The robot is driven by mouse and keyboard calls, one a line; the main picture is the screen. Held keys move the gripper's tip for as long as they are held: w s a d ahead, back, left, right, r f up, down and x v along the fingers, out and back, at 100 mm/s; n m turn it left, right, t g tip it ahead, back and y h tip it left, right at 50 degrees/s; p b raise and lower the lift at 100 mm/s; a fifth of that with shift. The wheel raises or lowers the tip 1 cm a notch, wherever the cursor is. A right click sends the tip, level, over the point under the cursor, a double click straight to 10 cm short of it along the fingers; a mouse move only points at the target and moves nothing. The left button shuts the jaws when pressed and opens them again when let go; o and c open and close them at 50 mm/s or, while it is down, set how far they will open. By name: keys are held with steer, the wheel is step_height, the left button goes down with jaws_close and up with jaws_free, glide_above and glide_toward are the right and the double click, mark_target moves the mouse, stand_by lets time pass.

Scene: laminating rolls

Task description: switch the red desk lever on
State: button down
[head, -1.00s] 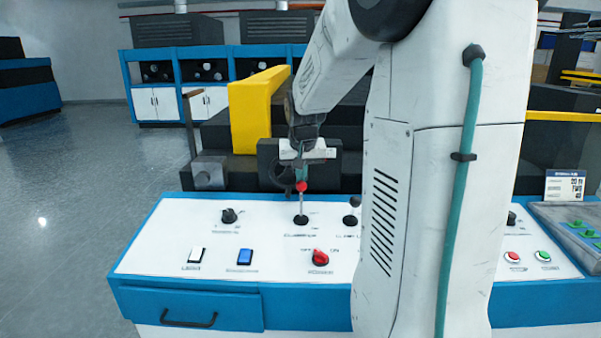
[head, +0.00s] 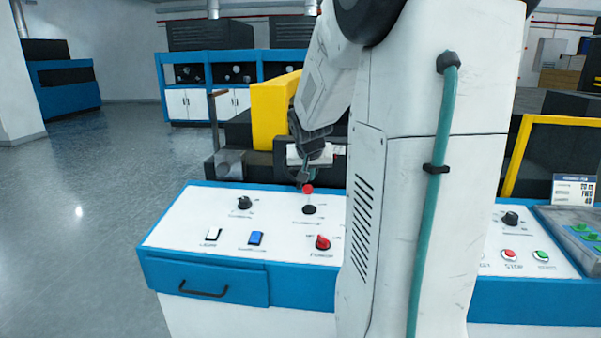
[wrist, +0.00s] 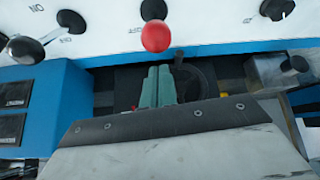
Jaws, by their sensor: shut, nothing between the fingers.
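The red desk lever (head: 308,189) has a round red knob and a dark round base (head: 309,210) on the white top of the blue desk. Little of its shaft shows between knob and base, and I cannot tell its exact tilt. In the wrist view the red knob (wrist: 156,36) is at the upper middle with its dark base above it. My gripper (head: 304,180) is just above and behind the knob, on its far side. Its teal fingers (wrist: 161,73) are shut and empty, with a small gap to the knob in the wrist view.
On the white panel (head: 180,234) are a black knob (head: 244,202), a white switch (head: 213,234), a blue switch (head: 256,238) and a red rotary knob (head: 322,242). A yellow-framed machine (head: 268,115) stands behind. Open floor lies left.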

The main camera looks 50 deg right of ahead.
mark_target(307, 186)
steer(key=shift+s+a+f, duration=0.15)
steer(key=shift+s+a, duration=0.15)
steer(key=shift+a, duration=0.35)
steer(key=shift+s+a+f, duration=0.1)
steer(key=shift+s+a, duration=0.2)
steer(key=shift+a, duration=0.35)
steer(key=shift+s+a+f, duration=0.3)
steer(key=shift+a+f, duration=0.05)
steer(key=shift+f, duration=0.1)
step_height(307, 186, up, 4)
steer(key=w+d, duration=0.2)
steer(key=w, duration=0.1)
steer(key=s+a+r, duration=0.4)
steer(key=s+a, duration=0.1)
steer(key=a, duration=0.1)
steer(key=shift+s+a+r, duration=0.15)
steer(key=shift+a+r, duration=0.05)
steer(key=shift+r, duration=0.1)
